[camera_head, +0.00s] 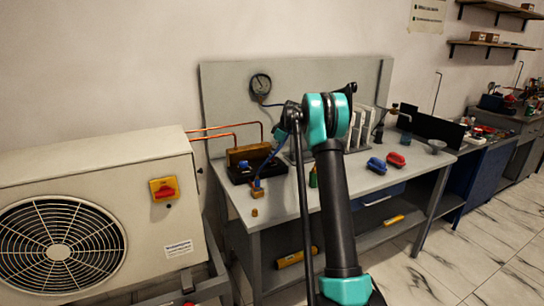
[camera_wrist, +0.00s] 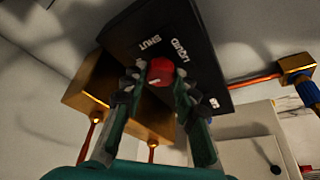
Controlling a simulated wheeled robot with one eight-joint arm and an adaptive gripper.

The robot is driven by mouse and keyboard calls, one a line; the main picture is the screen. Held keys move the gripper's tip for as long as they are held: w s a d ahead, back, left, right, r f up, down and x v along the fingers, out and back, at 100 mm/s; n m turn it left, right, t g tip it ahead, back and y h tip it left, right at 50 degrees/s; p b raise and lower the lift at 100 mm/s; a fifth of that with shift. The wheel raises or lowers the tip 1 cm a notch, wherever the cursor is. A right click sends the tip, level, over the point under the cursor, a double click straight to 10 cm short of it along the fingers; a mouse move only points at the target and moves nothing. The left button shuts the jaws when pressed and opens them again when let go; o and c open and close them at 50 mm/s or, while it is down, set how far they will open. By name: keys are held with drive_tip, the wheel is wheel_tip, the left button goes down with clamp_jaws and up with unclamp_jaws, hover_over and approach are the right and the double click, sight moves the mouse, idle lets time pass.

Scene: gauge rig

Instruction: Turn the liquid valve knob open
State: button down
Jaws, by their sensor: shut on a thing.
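The red liquid valve knob (camera_wrist: 160,71) shows in the middle of the wrist view, in front of a black plate (camera_wrist: 203,55) lettered LIQUID and SHUT. A third marking near the plate's lower right is too small to read surely. A brass block (camera_wrist: 88,84) is behind it. My gripper (camera_wrist: 160,84) is shut on the knob, one finger at each side. The knob's pointer direction cannot be told. In the head view the brass block (camera_head: 248,154) and black base sit at the bench's left; I cannot make out the knob or my fingertips there.
The grey bench (camera_head: 275,207) has a back panel with a gauge (camera_head: 260,85). Copper pipes (camera_head: 215,127) run from the condenser unit (camera_head: 95,170) on the left. Blue (camera_head: 376,166) and red (camera_head: 396,160) items lie on the bench's right part. A blue hose is near the block.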

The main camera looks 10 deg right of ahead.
drive_tip(key=c, duration=1.2)
unclamp_jaws()
drive_tip(key=shift+o, duration=0.2)
drive_tip(key=v, duration=1.2)
drive_tip(key=shift+s, duration=0.1)
